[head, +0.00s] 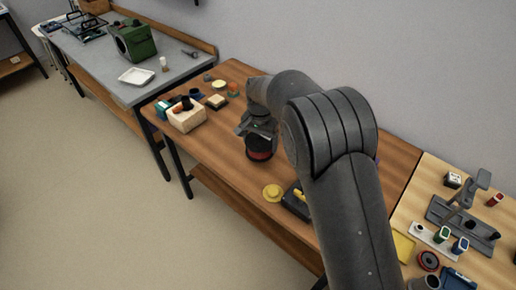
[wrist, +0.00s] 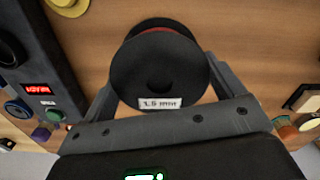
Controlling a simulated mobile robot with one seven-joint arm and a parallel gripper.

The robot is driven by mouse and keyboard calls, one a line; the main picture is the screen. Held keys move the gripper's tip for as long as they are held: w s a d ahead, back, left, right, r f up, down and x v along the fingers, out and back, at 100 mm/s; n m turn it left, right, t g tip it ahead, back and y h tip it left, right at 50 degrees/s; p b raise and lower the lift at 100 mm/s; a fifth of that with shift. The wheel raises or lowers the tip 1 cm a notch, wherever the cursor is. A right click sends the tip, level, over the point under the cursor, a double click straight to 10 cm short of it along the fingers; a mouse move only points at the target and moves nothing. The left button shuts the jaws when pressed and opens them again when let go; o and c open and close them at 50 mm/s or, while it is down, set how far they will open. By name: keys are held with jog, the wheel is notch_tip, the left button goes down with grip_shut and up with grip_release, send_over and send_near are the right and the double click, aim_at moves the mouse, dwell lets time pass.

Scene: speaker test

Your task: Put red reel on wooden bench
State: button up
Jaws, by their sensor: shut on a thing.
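The red reel (head: 260,154) has black flanges with a red band between them. In the wrist view the reel (wrist: 158,70) shows its round black face, a white label reading 1.5 mm and a sliver of red. My gripper (head: 258,134) is shut on the reel, with one finger on each side of it in the wrist view (wrist: 161,82). The reel is over the brown wooden bench (head: 225,148). I cannot tell whether it touches the top.
A yellow reel (head: 272,192) and a dark device with a red display (wrist: 40,90) are close by on the bench. A grey bench (head: 85,55) and a pale bench (head: 408,210) adjoin.

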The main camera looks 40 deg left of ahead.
aim_at(258, 140)
jog(key=shift+s+a+f, duration=0.15)
jog(key=shift+a+f, duration=0.2)
jog(key=shift+a, duration=0.05)
jog(key=shift+f, duration=1.9)
jog(key=o, duration=0.9)
jog(key=shift+f, duration=0.15)
jog(key=shift+o, duration=0.2)
notch_tip(258, 140, up, 12)
jog(key=shift+r, duration=0.2)
